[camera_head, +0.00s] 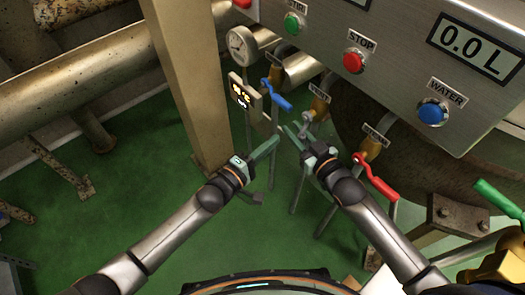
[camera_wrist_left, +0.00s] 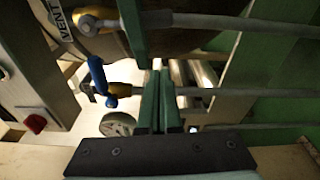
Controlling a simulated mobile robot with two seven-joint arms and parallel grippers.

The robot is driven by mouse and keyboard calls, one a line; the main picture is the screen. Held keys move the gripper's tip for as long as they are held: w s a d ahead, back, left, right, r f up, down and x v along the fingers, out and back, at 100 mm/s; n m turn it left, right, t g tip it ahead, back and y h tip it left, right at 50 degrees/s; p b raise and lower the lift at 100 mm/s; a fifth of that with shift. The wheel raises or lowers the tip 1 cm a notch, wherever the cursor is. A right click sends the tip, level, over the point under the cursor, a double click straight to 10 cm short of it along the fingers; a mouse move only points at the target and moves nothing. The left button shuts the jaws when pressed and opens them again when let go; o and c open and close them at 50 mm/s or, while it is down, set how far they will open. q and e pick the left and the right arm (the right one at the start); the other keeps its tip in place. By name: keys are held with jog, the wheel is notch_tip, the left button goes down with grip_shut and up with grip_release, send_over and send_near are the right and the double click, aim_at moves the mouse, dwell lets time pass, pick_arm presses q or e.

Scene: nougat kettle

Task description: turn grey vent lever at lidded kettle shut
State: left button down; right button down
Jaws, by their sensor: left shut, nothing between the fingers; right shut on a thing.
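The grey vent lever (camera_head: 308,117) sits on a brass valve under a small label, between the blue lever (camera_head: 278,97) and the red lever (camera_head: 375,180). Its grey hub (camera_wrist_left: 88,26) also shows in the left wrist view, beside the VENT label (camera_wrist_left: 58,18). My right gripper (camera_head: 295,133) is at the grey lever, shut on it; its fingers hide much of the handle. My left gripper (camera_head: 275,143) is shut and empty, just left of the right one; its closed fingers (camera_wrist_left: 158,98) show in the wrist view. A rounded brown vessel (camera_head: 365,112) stands behind; its lid is not visible.
A control box with a red STOP button (camera_head: 354,62) and a blue WATER button (camera_head: 432,112) overhangs the valves. A gauge (camera_head: 241,43) and a tan post (camera_head: 190,80) stand left. A green lever (camera_head: 497,198) is at right. Green floor is open below.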

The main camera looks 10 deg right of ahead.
pick_arm(q)
jog(key=shift+s+d+r, duration=0.1)
jog(key=shift+s+d, duration=0.05)
jog(key=shift+d, duration=0.6)
jog(key=shift+s+d+r, duration=0.1)
jog(key=shift+s+d, duration=0.1)
jog(key=shift+d, duration=0.6)
jog(key=shift+s+d+r, duration=0.1)
jog(key=shift+s+d, duration=0.05)
jog(key=shift+d, duration=0.6)
jog(key=shift+s+d+n, duration=0.3)
jog(key=shift+s+d, duration=0.15)
jog(key=shift+s, duration=0.3)
pick_arm(e)
jog(key=c, duration=0.9)
grip_release()
jog(key=shift+o, duration=1)
jog(key=shift+a, duration=0.1)
pick_arm(q)
jog(key=shift+w+a, duration=0.1)
jog(key=shift+w, duration=0.05)
